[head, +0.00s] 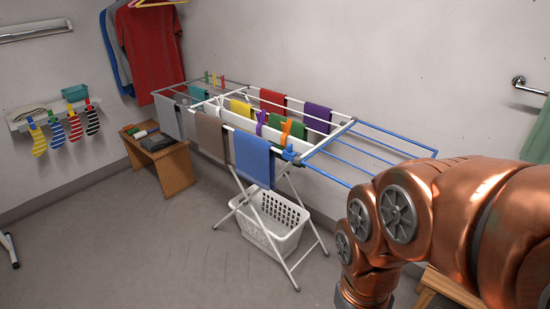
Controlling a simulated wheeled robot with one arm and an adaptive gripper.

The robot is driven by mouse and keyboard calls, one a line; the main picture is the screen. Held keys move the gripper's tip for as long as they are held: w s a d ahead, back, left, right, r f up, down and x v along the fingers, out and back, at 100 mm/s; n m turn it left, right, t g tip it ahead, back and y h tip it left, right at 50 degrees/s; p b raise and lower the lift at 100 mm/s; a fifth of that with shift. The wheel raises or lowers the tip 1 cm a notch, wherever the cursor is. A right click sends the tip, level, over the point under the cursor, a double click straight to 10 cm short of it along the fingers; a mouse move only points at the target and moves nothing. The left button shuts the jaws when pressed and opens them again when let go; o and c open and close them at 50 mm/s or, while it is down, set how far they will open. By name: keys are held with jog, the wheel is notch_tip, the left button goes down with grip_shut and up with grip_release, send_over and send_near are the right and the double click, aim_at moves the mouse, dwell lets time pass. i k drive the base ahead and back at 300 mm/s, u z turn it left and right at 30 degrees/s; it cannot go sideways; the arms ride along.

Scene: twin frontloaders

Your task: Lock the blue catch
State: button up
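A white drying rack (330,136) stands along the back wall with its blue wing (385,153) spread out to the right. A small blue piece (289,154), which looks like the blue catch, sits at the rack's near corner, by the inner end of the wing. It is too small to tell whether it is locked. A blue cloth (254,160) hangs just left of it. My copper arm comes in from the right and runs down off the bottom edge, in front of the wing's right end. My gripper is out of view.
A white basket (272,224) stands on the floor among the rack's crossed legs. A wooden stool (162,160) is at the left, and part of another wooden piece (438,289) shows below my arm. Floor in front of the rack is clear.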

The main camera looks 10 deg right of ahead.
aim_at(288, 154)
jog(key=u, duration=0.55)
jog(key=k, duration=0.65)
jog(key=u, duration=1.15)
jog(key=i, duration=1.15)
jog(key=z, duration=0.5)
